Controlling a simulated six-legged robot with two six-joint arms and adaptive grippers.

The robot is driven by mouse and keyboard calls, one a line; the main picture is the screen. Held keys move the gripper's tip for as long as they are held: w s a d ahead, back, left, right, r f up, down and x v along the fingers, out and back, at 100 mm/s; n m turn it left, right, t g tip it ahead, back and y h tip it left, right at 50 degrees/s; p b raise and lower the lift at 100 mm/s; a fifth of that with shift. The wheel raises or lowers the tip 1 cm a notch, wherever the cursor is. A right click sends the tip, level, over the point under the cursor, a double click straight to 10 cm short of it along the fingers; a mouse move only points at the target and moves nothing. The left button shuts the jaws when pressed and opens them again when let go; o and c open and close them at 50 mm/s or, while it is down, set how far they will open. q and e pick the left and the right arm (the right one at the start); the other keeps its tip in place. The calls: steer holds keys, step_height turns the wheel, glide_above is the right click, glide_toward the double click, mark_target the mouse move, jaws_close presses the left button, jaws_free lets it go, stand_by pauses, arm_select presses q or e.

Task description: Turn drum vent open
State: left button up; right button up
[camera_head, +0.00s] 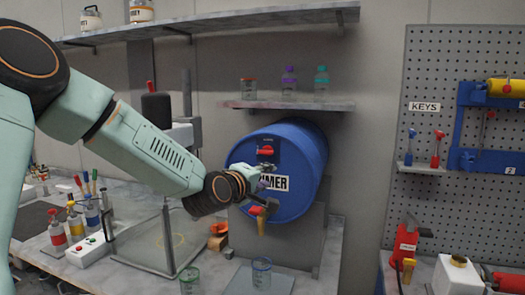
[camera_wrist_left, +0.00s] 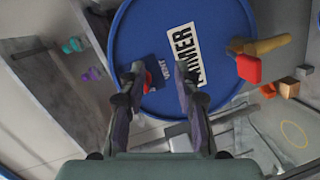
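The blue drum (camera_head: 307,150) lies on its side on the bench, its round face with a PRIMER label toward me. The red drum vent (camera_head: 265,151) sits on a dark blue plate high on that face. My left gripper (camera_head: 266,172) is in front of the face, just below the vent. In the left wrist view, my left gripper (camera_wrist_left: 158,72) has its two fingers apart with nothing between them. There the red vent (camera_wrist_left: 148,86) shows beside the left finger, which partly hides it. Contact cannot be told. My right gripper is out of view.
A tap with a red part (camera_head: 257,212) sticks out low on the drum, under my gripper. A shelf with several small jars (camera_head: 288,105) hangs above the drum. A glass jar (camera_head: 261,272) stands below the tap. A pegboard (camera_head: 470,60) is at the right.

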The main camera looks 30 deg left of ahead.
mark_target(265, 154)
arm_select(q)
steer(key=w+a+r+n+y, duration=0.1)
steer(key=w, duration=0.1)
steer(key=w+a+r+n+y+p, duration=0.1)
steer(key=w+a+n, duration=0.1)
steer(key=w+a+r+n+t+y, duration=0.1)
steer(key=w+a+n, duration=0.1)
steer(key=w, duration=0.1)
steer(key=shift+w+r+p, duration=0.1)
steer(key=shift+r+p, duration=0.1)
steer(key=shift+p, duration=0.1)
steer(key=shift+a, duration=0.1)
steer(key=shift+c, duration=0.2)
steer(key=shift+w, duration=0.15)
steer(key=c, duration=0.3)
jaws_close()
